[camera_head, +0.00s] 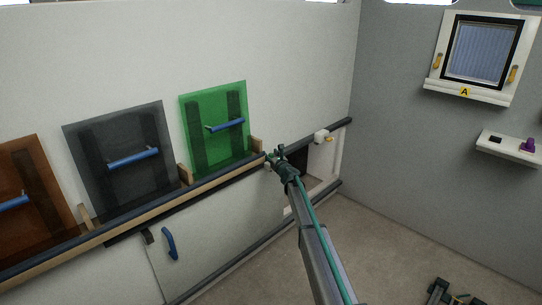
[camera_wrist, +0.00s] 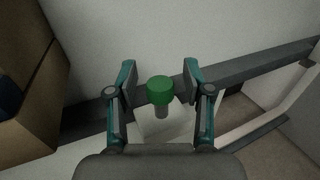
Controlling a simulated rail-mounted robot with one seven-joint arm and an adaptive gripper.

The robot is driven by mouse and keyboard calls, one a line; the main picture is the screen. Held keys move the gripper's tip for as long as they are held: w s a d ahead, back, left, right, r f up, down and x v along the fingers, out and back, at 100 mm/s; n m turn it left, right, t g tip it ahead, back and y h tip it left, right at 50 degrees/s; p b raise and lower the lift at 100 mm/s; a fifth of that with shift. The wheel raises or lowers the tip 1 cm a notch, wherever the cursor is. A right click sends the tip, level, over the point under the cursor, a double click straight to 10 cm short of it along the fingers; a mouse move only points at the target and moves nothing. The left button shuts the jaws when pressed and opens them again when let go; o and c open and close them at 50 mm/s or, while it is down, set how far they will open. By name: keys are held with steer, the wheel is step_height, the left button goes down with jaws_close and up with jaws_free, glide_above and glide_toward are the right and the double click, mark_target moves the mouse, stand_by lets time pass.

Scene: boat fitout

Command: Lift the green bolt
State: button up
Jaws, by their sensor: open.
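The green bolt (camera_wrist: 160,91) stands upright in the wrist view, with a round green head and a grey shank below it. A pale block or bracket (camera_wrist: 170,130) lies under the bolt. My gripper (camera_wrist: 159,80) is open, with one finger on each side of the bolt head and visible gaps between. In the head view my gripper (camera_head: 275,156) is at the dark rail, right of the green panel. The bolt is too small or hidden to make out in the head view.
A dark rail (camera_head: 160,203) runs along the wall below green (camera_head: 216,128), grey and brown panels with blue handles. A window and a small shelf (camera_head: 510,148) are on the right wall.

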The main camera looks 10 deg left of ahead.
steer(key=shift+c, duration=0.2)
jaws_close()
